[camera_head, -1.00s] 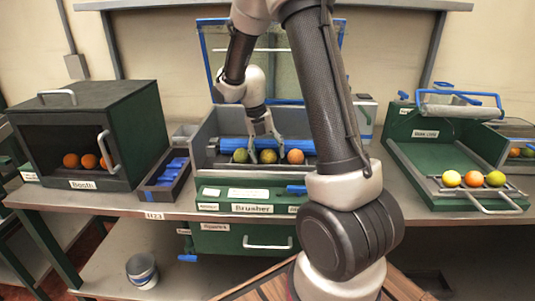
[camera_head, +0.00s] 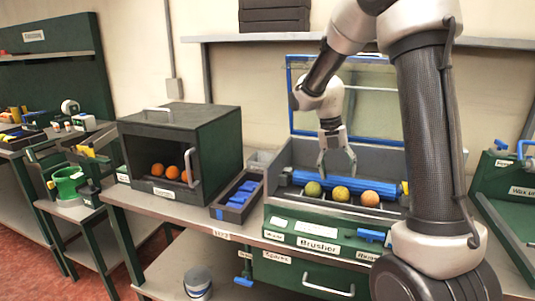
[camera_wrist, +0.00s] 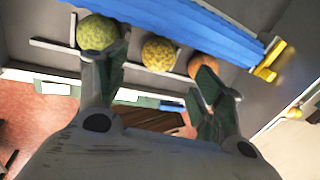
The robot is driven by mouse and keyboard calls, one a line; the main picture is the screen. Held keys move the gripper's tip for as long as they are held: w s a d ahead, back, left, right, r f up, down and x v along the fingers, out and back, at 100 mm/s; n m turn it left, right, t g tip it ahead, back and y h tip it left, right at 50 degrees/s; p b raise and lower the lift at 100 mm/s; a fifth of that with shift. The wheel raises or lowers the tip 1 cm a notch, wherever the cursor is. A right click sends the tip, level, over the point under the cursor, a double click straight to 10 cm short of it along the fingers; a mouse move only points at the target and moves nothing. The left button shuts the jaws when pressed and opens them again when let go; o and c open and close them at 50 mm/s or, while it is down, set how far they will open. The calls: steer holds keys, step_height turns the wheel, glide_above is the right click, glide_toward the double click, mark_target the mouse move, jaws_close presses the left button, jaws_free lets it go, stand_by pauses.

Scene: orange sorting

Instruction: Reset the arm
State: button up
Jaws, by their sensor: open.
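My gripper (camera_head: 337,160) is open over the Brusher machine (camera_head: 320,234), with its fingers pointing down and nothing between them. In the Brusher, a green fruit (camera_head: 312,189), a yellow-green fruit (camera_head: 341,194) and an orange fruit (camera_head: 370,198) sit in a row in front of a blue roller (camera_head: 385,188). The wrist view shows the green fruit (camera_wrist: 97,33), the yellow-green fruit (camera_wrist: 158,54) and the orange fruit (camera_wrist: 201,66) beyond my open fingers. The fingertips overlap the green and orange fruits in that view; I cannot tell whether they touch.
A dark green booth (camera_head: 218,132) with several oranges (camera_head: 172,172) inside stands to the left. A tray with blue parts (camera_head: 238,195) lies between it and the Brusher. The Brusher's clear lid (camera_head: 360,98) stands raised behind. A bucket (camera_head: 197,283) sits on the lower shelf.

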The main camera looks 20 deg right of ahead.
steer(key=m, duration=0.3)
steer(key=s+a+r+m+t, duration=0.1)
steer(key=s+r+m+t, duration=0.1)
steer(key=s+m, duration=0.6)
steer(key=s+a+r+m+t+y, duration=0.1)
steer(key=s+r+m, duration=0.4)
steer(key=s+m, duration=0.3)
steer(key=s+a+r+m+t+y, duration=0.1)
steer(key=s+r+m, duration=0.3)
steer(key=s+m, duration=0.4)
steer(key=m+t, duration=0.1)
steer(key=m, duration=0.2)
steer(key=shift+s+a+t, duration=0.25)
steer(key=shift+a+t, duration=0.05)
